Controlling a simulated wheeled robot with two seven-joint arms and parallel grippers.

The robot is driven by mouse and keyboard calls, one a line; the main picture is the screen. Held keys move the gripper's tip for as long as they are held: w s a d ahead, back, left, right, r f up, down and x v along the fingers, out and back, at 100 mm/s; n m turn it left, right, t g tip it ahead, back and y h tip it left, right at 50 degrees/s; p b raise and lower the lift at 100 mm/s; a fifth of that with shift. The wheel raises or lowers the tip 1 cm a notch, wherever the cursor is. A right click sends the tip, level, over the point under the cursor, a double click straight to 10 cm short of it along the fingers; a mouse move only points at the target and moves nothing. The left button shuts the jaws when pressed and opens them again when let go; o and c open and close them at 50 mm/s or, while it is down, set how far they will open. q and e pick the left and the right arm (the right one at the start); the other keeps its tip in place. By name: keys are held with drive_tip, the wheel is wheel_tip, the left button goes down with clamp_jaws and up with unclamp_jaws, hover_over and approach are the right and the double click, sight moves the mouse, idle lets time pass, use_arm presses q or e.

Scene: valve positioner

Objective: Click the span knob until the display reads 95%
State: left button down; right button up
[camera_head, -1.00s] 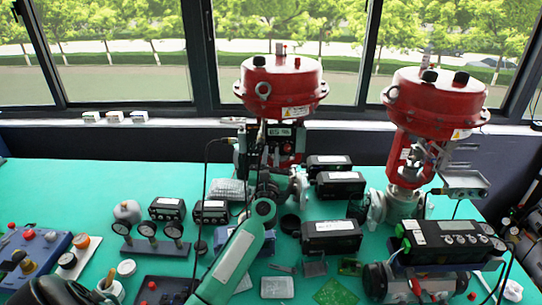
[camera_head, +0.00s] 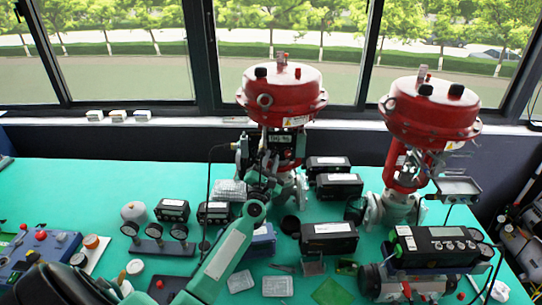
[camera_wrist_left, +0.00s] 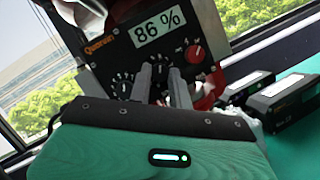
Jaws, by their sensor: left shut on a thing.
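The valve positioner, a dark panel (camera_wrist_left: 112,62) with a white display (camera_wrist_left: 158,25), fills the top of the left wrist view. The display reads 86 %. Several black knobs with white scale marks sit below it, and a red knob (camera_wrist_left: 195,53) is at the right. My left gripper (camera_wrist_left: 161,78) is up against the panel, its two grey fingers shut on a small black knob between them. The fingers partly hide this knob, and its label cannot be read. In the head view the positioner (camera_head: 283,143) is on the middle red valve, my left arm reaching to it.
A second red valve actuator (camera_head: 430,108) stands at the right. Black instrument boxes (camera_head: 330,238) lie on the green table (camera_head: 60,190) beside the middle valve. Three gauges (camera_head: 154,231) on a stand and a blue control box (camera_head: 40,250) are at the left.

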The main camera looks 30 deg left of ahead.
use_arm(q)
drive_tip(key=shift+m, duration=0.4)
drive_tip(key=c, duration=1.3)
unclamp_jaws()
drive_tip(key=shift+s+d+f, duration=0.2)
drive_tip(key=shift+s+f, duration=0.1)
drive_tip(key=shift+s, duration=0.2)
drive_tip(key=b+v, duration=0.1)
drive_tip(key=v, duration=0.5)
drive_tip(key=b+v, duration=0.1)
drive_tip(key=v, duration=0.5)
drive_tip(key=shift+s+r+b, duration=0.1)
drive_tip(key=shift+s+b, duration=0.3)
